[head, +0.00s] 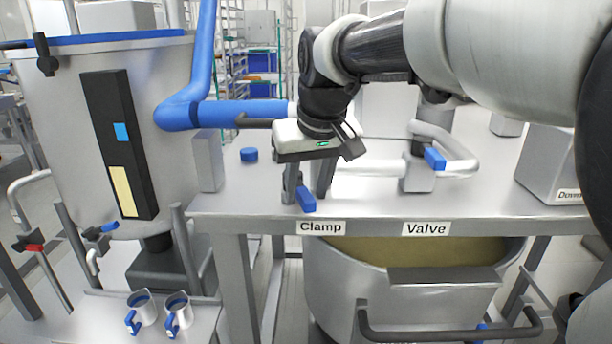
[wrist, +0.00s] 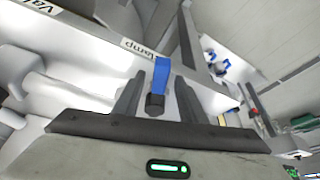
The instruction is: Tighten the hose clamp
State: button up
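The hose clamp's blue lever (head: 306,199) sticks out at the table's front edge, just above the "Clamp" label (head: 321,227). My gripper (head: 308,186) points down over it with its fingers apart. In the wrist view the blue lever (wrist: 162,70) and its dark end (wrist: 154,103) show in the gap between the two fingers of my gripper (wrist: 158,88). Bare space shows on both sides of the lever, and I see no finger pressing on it. The clamp's band and the hose at it are hidden behind my gripper.
A pipe valve with a blue handle (head: 434,158) stands on the steel table (head: 375,205) to the right. A blue hose (head: 205,80) runs from the left. A blue cap (head: 249,155) lies on the table. A large vat (head: 400,285) stands below.

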jog(key=shift+f, duration=0.1)
grip_shut()
jog(key=shift+d, duration=0.1)
jog(key=w+d+n+p, duration=0.1)
jog(key=n, duration=0.1)
jog(key=w+d+n+g+y+p, duration=0.1)
jog(key=n, duration=0.1)
jog(key=w+d+n+y, duration=0.1)
jog(key=d+n, duration=0.1)
jog(key=shift+d+p, duration=0.1)
jog(key=shift+p, duration=0.3)
jog(key=w+n+p, duration=0.1)
jog(key=w+d+n+g+p, duration=0.1)
jog(key=n, duration=0.1)
jog(key=w+n+y+p, duration=0.1)
jog(key=shift+w+d+r+n+g, duration=0.1)
jog(key=shift+d+r+n+g, duration=0.1)
jog(key=shift+d+n+g, duration=0.2)
jog(key=shift+w+d+f+n+g+p, duration=0.1)
jog(key=shift+w+n+g+p, duration=0.5)
jog(key=shift+w+n+p, duration=0.95)
jog(key=shift+s, duration=0.25)
